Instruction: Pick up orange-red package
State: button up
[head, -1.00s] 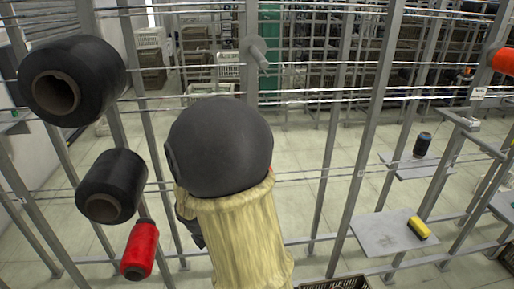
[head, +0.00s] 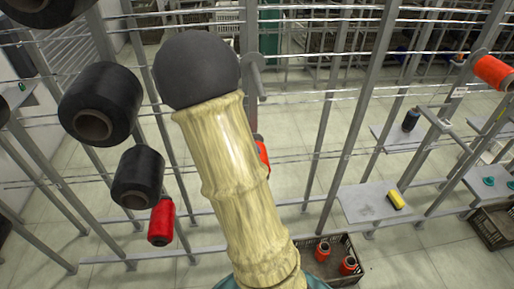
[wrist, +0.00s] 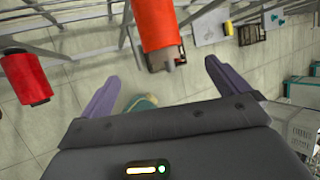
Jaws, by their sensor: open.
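An orange-red package (wrist: 157,22) hangs on the rack at the top of the wrist view, with a grey core end poking out below it. In the head view an orange-red package (head: 263,152), probably the same one, shows only as a sliver behind my arm. My gripper (wrist: 160,74) is open and empty, its two purple fingers spread wide. In the wrist view the package lies beyond the fingertips, roughly in line with the gap and apart from them. In the head view my arm hides the gripper.
A red spool (head: 161,222) and black spools (head: 100,104) hang left of my arm. Another orange spool (head: 493,72) is at far right. A crate (head: 345,250) with orange spools stands on the floor. Grey rack posts and rails surround the arm.

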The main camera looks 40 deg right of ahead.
jog(key=shift+w+d+r, duration=0.1)
jog(key=shift+d+r, duration=0.1)
jog(key=shift+r, duration=0.15)
jog(key=b+x, duration=0.1)
jog(key=x, duration=1.1)
jog(key=shift+d, duration=0.1)
jog(key=shift+w+b+x, duration=0.1)
jog(key=shift+b+x, duration=0.1)
jog(key=shift+x, duration=1.15)
jog(key=shift+w+b+x, duration=0.15)
jog(key=shift+b+x, duration=0.05)
jog(key=shift+x, duration=1.15)
jog(key=shift+a, duration=0.2)
jog(key=shift+c, duration=0.4)
jog(key=c, duration=1)
